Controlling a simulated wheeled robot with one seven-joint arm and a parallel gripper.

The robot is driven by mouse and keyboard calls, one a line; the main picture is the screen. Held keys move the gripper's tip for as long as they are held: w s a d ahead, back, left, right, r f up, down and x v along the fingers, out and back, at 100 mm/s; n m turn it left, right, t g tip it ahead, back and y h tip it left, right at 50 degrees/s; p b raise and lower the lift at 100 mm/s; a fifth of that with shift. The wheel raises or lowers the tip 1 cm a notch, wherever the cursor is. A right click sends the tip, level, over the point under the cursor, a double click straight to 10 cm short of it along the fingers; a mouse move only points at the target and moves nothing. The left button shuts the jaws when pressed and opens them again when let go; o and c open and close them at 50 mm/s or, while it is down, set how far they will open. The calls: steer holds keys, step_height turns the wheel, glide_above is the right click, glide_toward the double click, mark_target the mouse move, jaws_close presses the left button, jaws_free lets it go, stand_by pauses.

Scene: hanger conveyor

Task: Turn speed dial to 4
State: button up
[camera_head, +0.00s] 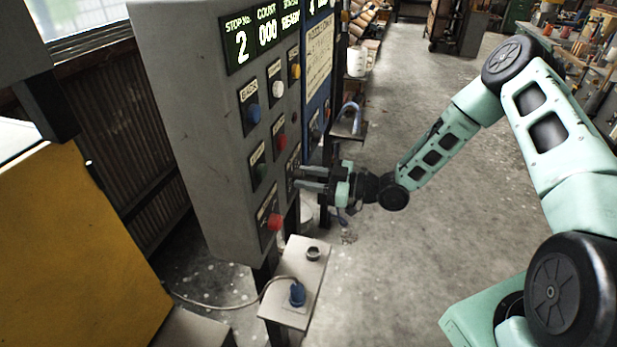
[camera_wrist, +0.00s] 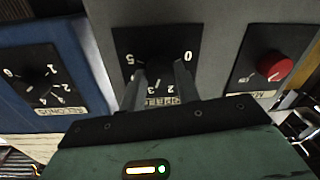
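The speed dial (camera_wrist: 157,70) is a dark knob on a black plate with white numbers, low on the grey control panel (camera_head: 190,130). In the wrist view the plate is upside down; 5, 3, 2 and 0 can be read. My gripper (camera_wrist: 158,75) reaches the dial with one finger on each side of the knob. The fingers are apart, but whether they touch the knob cannot be told. They hide part of the plate, and the pointer's setting cannot be read. In the head view my gripper (camera_head: 303,178) is level against the panel's front.
A red knob (camera_wrist: 275,66) sits beside the dial plate, also seen low on the panel (camera_head: 275,222). A second numbered dial (camera_wrist: 40,82) is on the neighbouring blue panel. The display (camera_head: 262,35) reads 2, 000, READY.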

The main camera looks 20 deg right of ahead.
steer(key=c, duration=0.4)
steer(key=m+b, duration=0.2)
steer(key=shift+f+m, duration=0.15)
steer(key=shift+m, duration=0.25)
steer(key=m+b, duration=0.2)
steer(key=m, duration=0.3)
steer(key=shift+m, duration=0.7)
steer(key=o, duration=1)
